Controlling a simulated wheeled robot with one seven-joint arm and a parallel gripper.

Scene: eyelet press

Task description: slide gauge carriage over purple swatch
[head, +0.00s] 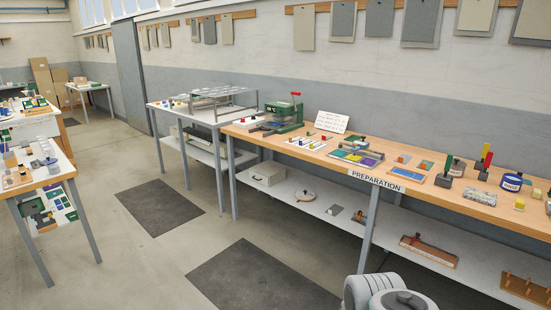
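On the long wooden bench to the right, a low gauge with a grey frame (376,153) holds coloured swatches. The purple swatch (369,161) is at its right end, beside a blue one and a yellow-green one. A small dark and green part (359,142) shows at the back of the gauge. It may be the carriage, but it is too small to tell, and I cannot tell its place along the rail. The purple swatch looks uncovered from here. My gripper is not in view; only rounded white and grey parts of my own body show at the bottom.
A green press (287,112) stands left of the gauge, with a white card (332,121) between them. A blue-edged tray (418,163), tins and blocks lie to the right. The grey floor (190,240) before the bench is open, with dark mats (262,279). Another table (40,175) stands left.

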